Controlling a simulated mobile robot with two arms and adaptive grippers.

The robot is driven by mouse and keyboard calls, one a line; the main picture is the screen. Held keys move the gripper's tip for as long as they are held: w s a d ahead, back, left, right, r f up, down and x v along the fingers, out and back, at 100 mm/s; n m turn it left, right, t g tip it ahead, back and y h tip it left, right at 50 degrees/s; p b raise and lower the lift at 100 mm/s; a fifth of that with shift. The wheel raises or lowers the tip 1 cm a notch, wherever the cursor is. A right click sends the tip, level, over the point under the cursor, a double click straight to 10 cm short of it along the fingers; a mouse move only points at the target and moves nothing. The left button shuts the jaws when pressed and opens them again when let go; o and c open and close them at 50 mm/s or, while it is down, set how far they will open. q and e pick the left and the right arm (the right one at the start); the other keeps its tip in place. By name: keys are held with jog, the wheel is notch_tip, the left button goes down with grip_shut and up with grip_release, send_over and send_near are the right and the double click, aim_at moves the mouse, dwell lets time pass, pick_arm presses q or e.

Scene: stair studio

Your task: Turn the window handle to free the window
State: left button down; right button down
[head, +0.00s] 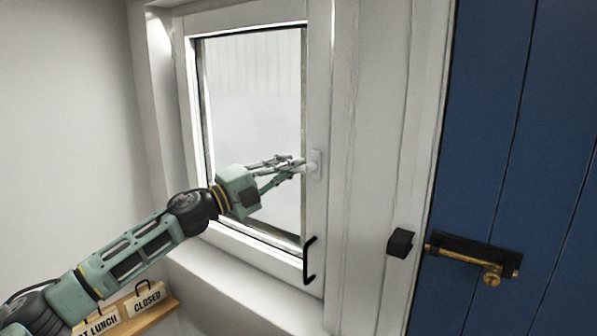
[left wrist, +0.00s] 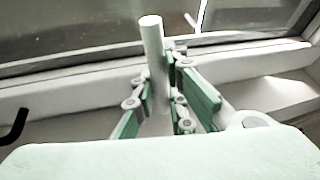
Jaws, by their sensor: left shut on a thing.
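The window (head: 255,105) is a white frame with a glass pane, and it looks closed. Its white handle (head: 313,166) sits on the right side of the sash, with its lever pointing left. My left gripper (head: 298,165) is at the handle, shut on the lever. In the left wrist view the white round lever (left wrist: 152,50) stands between the green-padded fingers (left wrist: 160,100), its end sticking out past them. The fingers hide part of the lever in the head view. My right gripper is in neither view.
A black pull handle (head: 309,260) is fixed low on the sash. To the right is a blue door (head: 520,120) with a brass bolt (head: 465,258) and a black catch (head: 400,243). Wooden signs (head: 148,299) stand on a shelf at the lower left. The white sill (head: 215,285) is bare.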

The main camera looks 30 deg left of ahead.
pick_arm(q)
jog(key=shift+r+m+g+h, duration=0.15)
jog(key=shift+m+g+h, duration=0.15)
jog(key=shift+m, duration=0.2)
jog(key=shift+m+p, duration=0.35)
jog(key=shift+m, duration=0.05)
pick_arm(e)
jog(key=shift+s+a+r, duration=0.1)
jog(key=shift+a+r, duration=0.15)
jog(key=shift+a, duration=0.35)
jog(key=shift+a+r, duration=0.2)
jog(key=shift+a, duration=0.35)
pick_arm(q)
jog(key=shift+r, duration=0.1)
jog(key=c, duration=1.8)
grip_release()
jog(key=shift+o, duration=0.2)
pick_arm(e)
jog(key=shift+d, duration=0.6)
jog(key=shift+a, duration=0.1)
pick_arm(q)
jog(key=shift+s+a, duration=0.1)
